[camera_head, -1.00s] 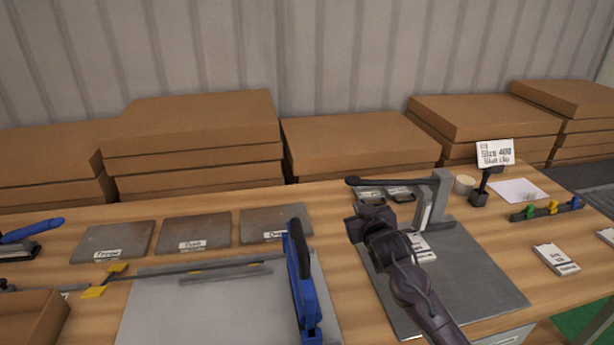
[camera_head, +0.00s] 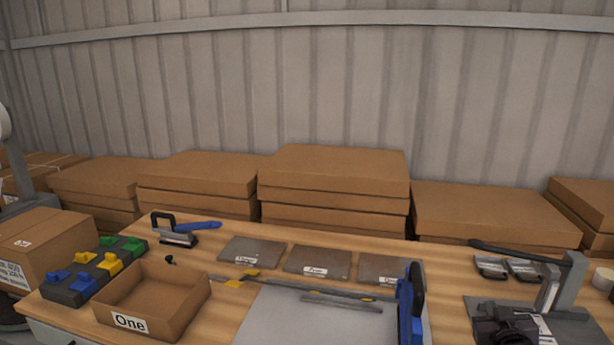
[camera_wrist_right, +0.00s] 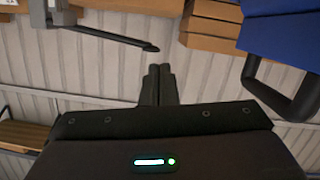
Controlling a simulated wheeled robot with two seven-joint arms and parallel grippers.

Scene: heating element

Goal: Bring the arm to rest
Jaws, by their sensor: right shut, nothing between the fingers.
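My right gripper (camera_head: 505,328) is at the bottom right edge of the head view, in front of the grey lever press (camera_head: 553,290). In the right wrist view its two dark fingers (camera_wrist_right: 158,72) lie together, shut and empty. My left gripper is in neither view.
The bench holds an open cardboard box (camera_head: 178,312) labelled One, three grey labelled plates (camera_head: 318,262), a light grey sheet (camera_head: 300,325) and a blue-handled clamp (camera_head: 410,310). Coloured clips stand on a dark block (camera_head: 85,280) at left. Stacked cartons (camera_head: 333,170) line the back.

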